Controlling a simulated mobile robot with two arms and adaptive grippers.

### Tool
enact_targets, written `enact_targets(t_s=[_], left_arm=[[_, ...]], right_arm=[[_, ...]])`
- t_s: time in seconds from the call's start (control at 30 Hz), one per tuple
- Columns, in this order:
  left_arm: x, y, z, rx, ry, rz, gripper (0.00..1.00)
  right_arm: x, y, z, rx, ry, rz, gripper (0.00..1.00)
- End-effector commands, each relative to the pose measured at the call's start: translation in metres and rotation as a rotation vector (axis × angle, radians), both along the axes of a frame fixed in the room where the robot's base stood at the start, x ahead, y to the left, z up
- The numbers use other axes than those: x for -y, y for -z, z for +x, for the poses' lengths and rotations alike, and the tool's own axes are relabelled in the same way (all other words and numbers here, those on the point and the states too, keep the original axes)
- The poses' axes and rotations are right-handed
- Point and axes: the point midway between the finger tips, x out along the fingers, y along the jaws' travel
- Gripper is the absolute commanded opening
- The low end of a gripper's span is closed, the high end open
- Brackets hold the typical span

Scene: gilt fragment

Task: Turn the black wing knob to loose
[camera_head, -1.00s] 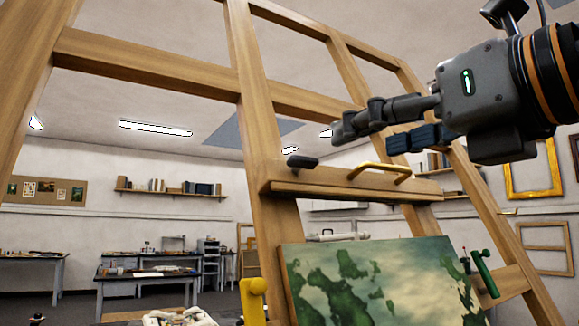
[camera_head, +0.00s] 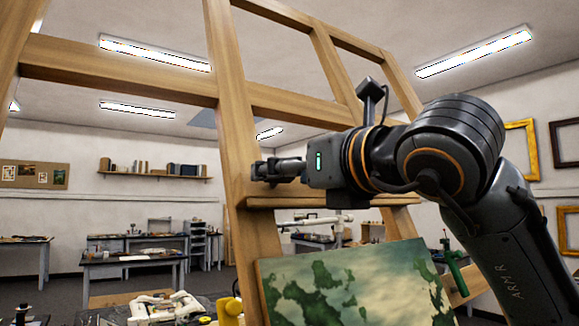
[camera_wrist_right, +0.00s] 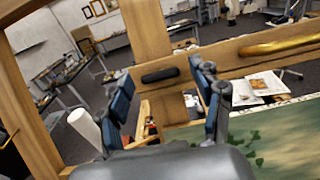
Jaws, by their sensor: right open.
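The black wing knob (camera_wrist_right: 160,75) is a dark, elongated bar on the wooden easel crossbar, lying nearly level in the right wrist view. My right gripper (camera_wrist_right: 163,80) is open, with its blue-padded fingers to the left and right of the knob in that view. No contact shows, and I cannot tell how much depth separates them. In the head view my right gripper (camera_head: 266,171) reaches leftward to the easel's upright and covers the knob. My left gripper is not in view.
A green landscape painting (camera_head: 350,285) stands below the crossbar. The wooden easel frame (camera_head: 228,100) rises around my right arm. A yellow part (camera_head: 230,311) is low beside the painting.

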Motion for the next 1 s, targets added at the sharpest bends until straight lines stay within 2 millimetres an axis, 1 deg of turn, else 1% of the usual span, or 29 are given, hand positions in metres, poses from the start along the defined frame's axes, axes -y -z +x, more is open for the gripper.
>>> enact_targets(t_s=[0.17, 0.2, 0.27, 0.3, 0.37, 0.4, 0.43, 0.77, 1.0], left_arm=[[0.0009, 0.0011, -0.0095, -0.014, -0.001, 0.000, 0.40], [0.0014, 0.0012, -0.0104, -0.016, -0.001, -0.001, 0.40], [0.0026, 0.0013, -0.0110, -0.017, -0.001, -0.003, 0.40], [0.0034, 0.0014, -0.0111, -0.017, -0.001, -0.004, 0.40], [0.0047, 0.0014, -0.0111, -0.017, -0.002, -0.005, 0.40], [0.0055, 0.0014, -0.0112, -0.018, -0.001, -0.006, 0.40], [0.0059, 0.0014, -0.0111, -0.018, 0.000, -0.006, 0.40], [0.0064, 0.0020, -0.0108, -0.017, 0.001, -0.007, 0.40], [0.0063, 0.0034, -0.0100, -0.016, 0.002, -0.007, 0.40]], right_arm=[[-0.0001, 0.0003, -0.0001, 0.000, 0.000, 0.000, 0.66], [-0.0001, 0.0003, -0.0002, 0.000, 0.000, 0.000, 0.58], [-0.0001, 0.0003, -0.0003, 0.000, 0.000, 0.000, 0.46], [-0.0001, 0.0003, -0.0003, 0.000, 0.000, 0.000, 0.38], [0.0000, 0.0002, -0.0004, 0.000, 0.000, 0.000, 0.25], [0.0000, 0.0002, -0.0004, 0.000, -0.001, 0.000, 0.17], [0.0000, 0.0002, -0.0004, 0.000, 0.000, 0.000, 0.12], [0.0007, 0.0001, 0.0001, 0.018, -0.014, -0.025, 0.12], [0.0021, -0.0001, 0.0008, 0.085, -0.068, -0.126, 0.12]])
